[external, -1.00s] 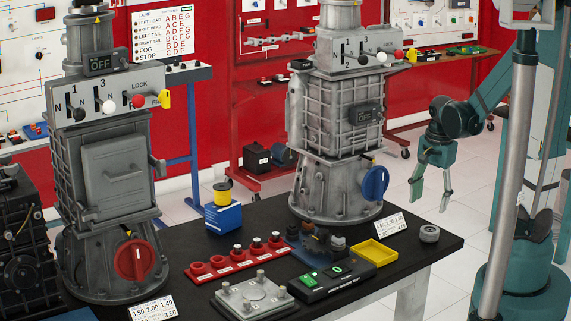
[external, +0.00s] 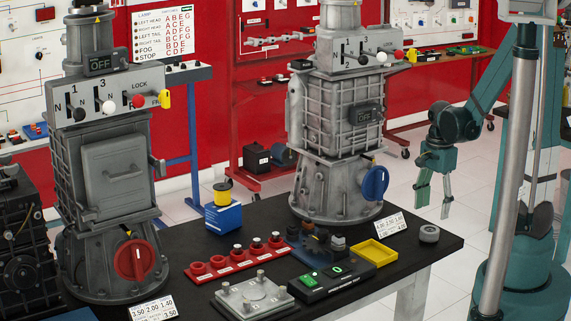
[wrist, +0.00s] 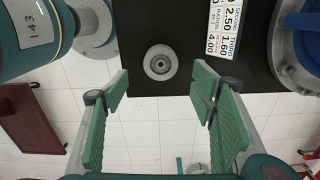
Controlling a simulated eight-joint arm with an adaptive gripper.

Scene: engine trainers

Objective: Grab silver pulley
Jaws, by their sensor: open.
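The silver pulley (external: 429,233) is a small grey wheel lying flat near the right corner of the black table. In the wrist view the pulley (wrist: 161,62) shows from above, with its round centre hub. My gripper (external: 434,210) is open and empty, with its teal fingers pointing down. It hangs above and a little beyond the pulley in the external view. In the wrist view the green finger pads of my gripper (wrist: 158,88) are spread wide, and the pulley lies ahead of the tips, roughly midway between them. Nothing hides the pulley.
A yellow tray (external: 374,253) and a white number card (external: 390,226) lie left of the pulley. The grey gearbox with the blue knob (external: 375,183) stands behind them. The black table's edge (wrist: 140,95) runs close to the pulley, with white floor beyond.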

